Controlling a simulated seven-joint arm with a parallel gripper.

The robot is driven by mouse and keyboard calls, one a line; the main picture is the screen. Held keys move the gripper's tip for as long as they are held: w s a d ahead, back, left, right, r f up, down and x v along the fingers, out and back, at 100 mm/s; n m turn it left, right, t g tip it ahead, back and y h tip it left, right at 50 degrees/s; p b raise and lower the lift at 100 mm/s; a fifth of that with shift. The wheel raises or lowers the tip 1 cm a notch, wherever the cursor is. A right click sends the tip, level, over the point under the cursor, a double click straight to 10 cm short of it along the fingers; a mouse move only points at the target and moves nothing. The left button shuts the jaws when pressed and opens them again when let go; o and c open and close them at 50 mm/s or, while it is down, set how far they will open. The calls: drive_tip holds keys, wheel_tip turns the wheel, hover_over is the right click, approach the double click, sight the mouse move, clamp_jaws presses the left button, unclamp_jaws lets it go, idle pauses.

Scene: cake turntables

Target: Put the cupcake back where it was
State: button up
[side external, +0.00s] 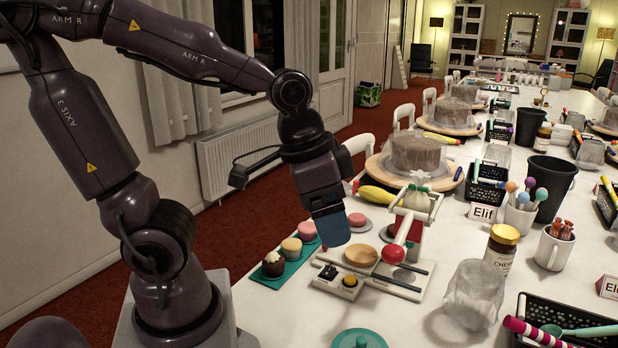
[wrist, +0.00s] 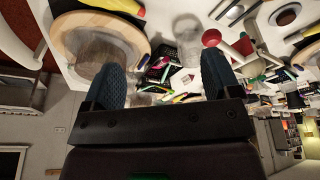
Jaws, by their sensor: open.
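Three cupcakes stand in a row on a teal tray (side external: 285,275): a dark one with a pale top (side external: 273,264), a cream-coloured one (side external: 291,248) and a pink one (side external: 306,231). My gripper (side external: 335,238) hangs above the table, right of the tray and in front of a balance scale, apart from the cupcakes. In the wrist view its two blue fingers (wrist: 163,75) are spread, with nothing held between them. No cupcake is clearly visible there.
A wooden dish (side external: 361,256) and a button box (side external: 338,282) are close below my gripper. A banana (side external: 378,197) and a turntable with cake (side external: 417,155) are behind.

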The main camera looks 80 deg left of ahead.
drive_tip(key=r, duration=0.1)
drive_tip(key=s+r+n+t, duration=0.1)
drive_tip(key=r, duration=0.1)
drive_tip(key=s+a+r+t, duration=0.1)
drive_tip(key=r, duration=0.1)
drive_tip(key=shift+s+n+y, duration=0.25)
drive_tip(key=shift+n+y, duration=0.15)
idle(0.8)
